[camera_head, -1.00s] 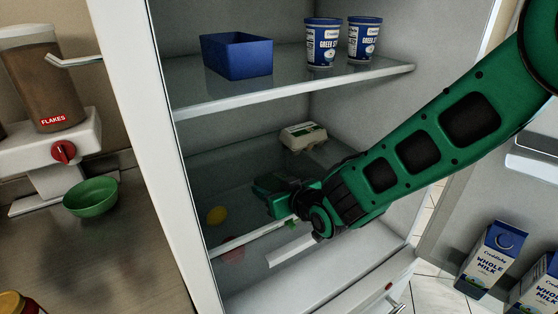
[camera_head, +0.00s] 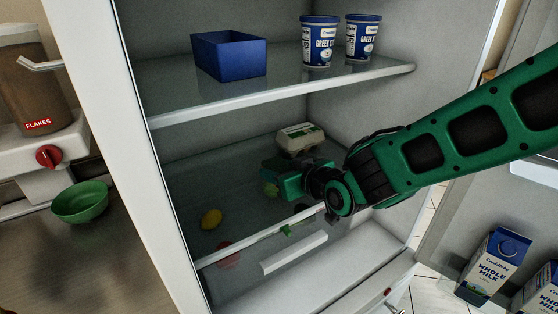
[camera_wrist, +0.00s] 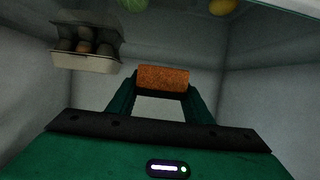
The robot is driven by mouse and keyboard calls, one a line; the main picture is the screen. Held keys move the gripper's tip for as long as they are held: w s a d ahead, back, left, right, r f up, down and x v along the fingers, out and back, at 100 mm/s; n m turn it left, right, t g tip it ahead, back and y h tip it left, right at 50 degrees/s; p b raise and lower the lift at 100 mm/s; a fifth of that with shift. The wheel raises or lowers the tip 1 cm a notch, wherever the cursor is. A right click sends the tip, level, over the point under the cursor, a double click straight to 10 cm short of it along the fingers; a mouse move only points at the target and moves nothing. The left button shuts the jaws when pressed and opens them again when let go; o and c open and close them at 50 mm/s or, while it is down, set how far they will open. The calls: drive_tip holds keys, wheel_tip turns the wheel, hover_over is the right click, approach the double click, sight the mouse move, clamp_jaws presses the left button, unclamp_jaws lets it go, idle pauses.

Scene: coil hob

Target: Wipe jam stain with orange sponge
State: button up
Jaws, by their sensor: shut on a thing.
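My gripper (camera_wrist: 162,84) is shut on the orange sponge (camera_wrist: 162,77), which sits between its two green fingers in the wrist view. In the head view my green gripper (camera_head: 286,180) is inside the fridge, low over the glass shelf (camera_head: 200,180) below the upper one. There its fingertips and the sponge are hidden or too dark to make out. I cannot tell whether the sponge touches the shelf. I cannot make out a jam stain for certain in either view.
An egg carton (camera_head: 299,137) stands behind my gripper; it shows at upper left in the wrist view (camera_wrist: 86,62). The upper shelf (camera_head: 290,92) holds a blue bin (camera_head: 228,55) and two yogurt tubs (camera_head: 319,42).

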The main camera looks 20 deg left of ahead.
drive_tip(key=shift+r, duration=1.3)
